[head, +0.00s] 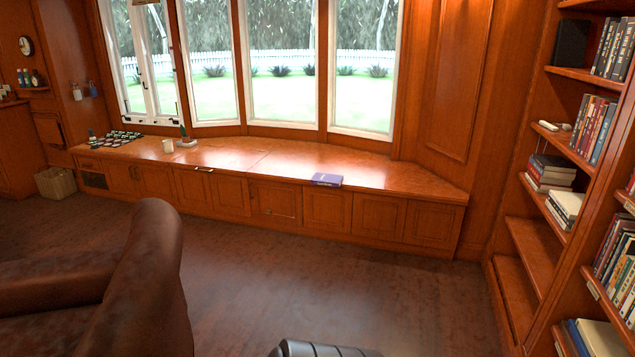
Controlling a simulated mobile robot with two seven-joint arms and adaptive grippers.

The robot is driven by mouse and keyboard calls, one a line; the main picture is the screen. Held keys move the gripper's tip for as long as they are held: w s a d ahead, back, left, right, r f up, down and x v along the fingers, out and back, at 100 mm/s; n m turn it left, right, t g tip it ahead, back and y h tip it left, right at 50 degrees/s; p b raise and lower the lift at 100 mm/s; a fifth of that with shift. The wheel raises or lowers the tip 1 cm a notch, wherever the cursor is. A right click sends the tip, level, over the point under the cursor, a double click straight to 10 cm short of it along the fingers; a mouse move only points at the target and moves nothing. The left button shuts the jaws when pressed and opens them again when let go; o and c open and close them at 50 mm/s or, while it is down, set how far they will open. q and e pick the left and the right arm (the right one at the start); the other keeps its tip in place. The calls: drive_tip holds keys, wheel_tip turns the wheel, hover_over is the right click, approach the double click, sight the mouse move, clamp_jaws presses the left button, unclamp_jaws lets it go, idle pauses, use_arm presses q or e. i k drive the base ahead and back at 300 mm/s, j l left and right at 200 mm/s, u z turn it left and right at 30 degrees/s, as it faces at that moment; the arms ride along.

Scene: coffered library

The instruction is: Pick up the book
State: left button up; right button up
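A purple book (327,180) lies flat on the front edge of the wooden window bench (382,174), right of the middle of its top. Several other books stand and lie on the shelves at the right, such as an upright row (594,128) and a flat stack (550,172). Neither of my grippers shows in the head view.
A brown leather armchair (150,270) fills the lower left. The wooden floor (330,265) between it and the bookshelf (535,252) is open up to the bench. A mug (168,146), a cactus (185,137) and a board with pieces (118,139) stand on the bench's left.

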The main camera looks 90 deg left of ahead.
sight(323, 180)
drive_tip(key=u, duration=2.75)
drive_tip(key=i+u, duration=0.2)
drive_tip(key=i, duration=1.8)
drive_tip(key=i+j, duration=0.1)
drive_tip(key=i, duration=1.7)
drive_tip(key=l+z, duration=0.05)
